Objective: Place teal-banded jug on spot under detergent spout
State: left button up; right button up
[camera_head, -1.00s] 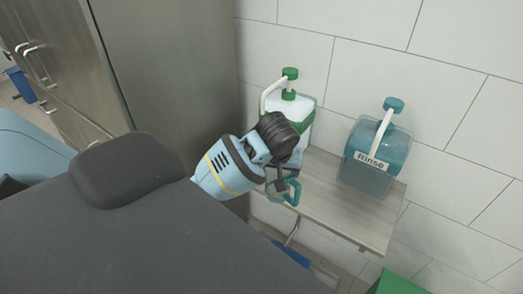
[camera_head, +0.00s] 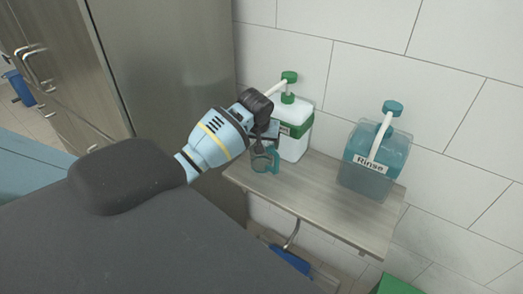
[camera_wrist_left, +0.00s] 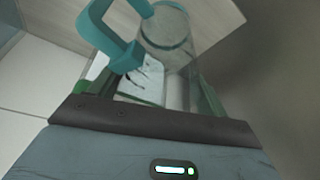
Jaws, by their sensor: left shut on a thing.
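The teal-banded jug (camera_head: 262,162) is a small clear jug with a teal handle (camera_head: 275,160). My left gripper (camera_head: 264,137) is shut on it and holds it near the left end of the shelf, front-left of the green-capped dispenser (camera_head: 295,146). I cannot tell whether its base touches the shelf. In the left wrist view, the jug's clear body (camera_wrist_left: 167,32) and teal handle (camera_wrist_left: 118,38) show beyond the gripper. The dispenser's white spout (camera_head: 276,89) reaches left above my gripper. The spot under it is hidden. My right gripper is out of view.
A teal dispenser labelled Rinse (camera_head: 372,160) stands at the right of the wooden shelf (camera_head: 320,205). The shelf's middle front is clear. A tiled wall is behind, and a tall grey cabinet (camera_head: 180,70) stands close on the left.

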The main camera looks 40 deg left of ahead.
pick_arm(q)
jog(key=shift+f, duration=1.7)
jog(key=shift+f, duration=0.1)
jog(key=o, duration=1)
jog(key=v, duration=1.2)
jog(key=shift+s, duration=0.1)
